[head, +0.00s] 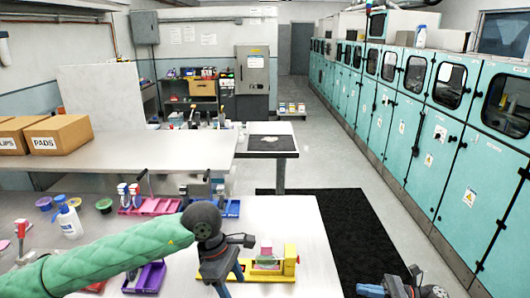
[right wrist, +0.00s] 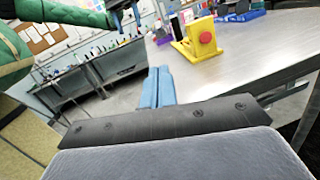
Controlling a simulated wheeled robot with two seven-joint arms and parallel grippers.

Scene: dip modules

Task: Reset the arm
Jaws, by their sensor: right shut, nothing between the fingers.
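My left arm, in a green sleeve, reaches in from the left in the head view. Its gripper (head: 222,288) points down over the near table, just left of the yellow fixture (head: 290,262). The fingertips are cut off by the frame's bottom edge, so its opening is unclear. My right gripper (head: 398,288) is at the bottom right of the head view, beyond the table's right edge. In the right wrist view its blue fingers (right wrist: 158,88) are together with nothing between them. The yellow fixture with its red knob (right wrist: 206,38) stands apart from them on the table.
The near table (head: 300,215) holds purple trays (head: 150,278), a blue bin (head: 228,208) and a white bottle (head: 68,218). Cardboard boxes (head: 58,134) stand on the table behind. A black mat (head: 345,230) lies on the floor to the right, before teal cabinets (head: 440,140).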

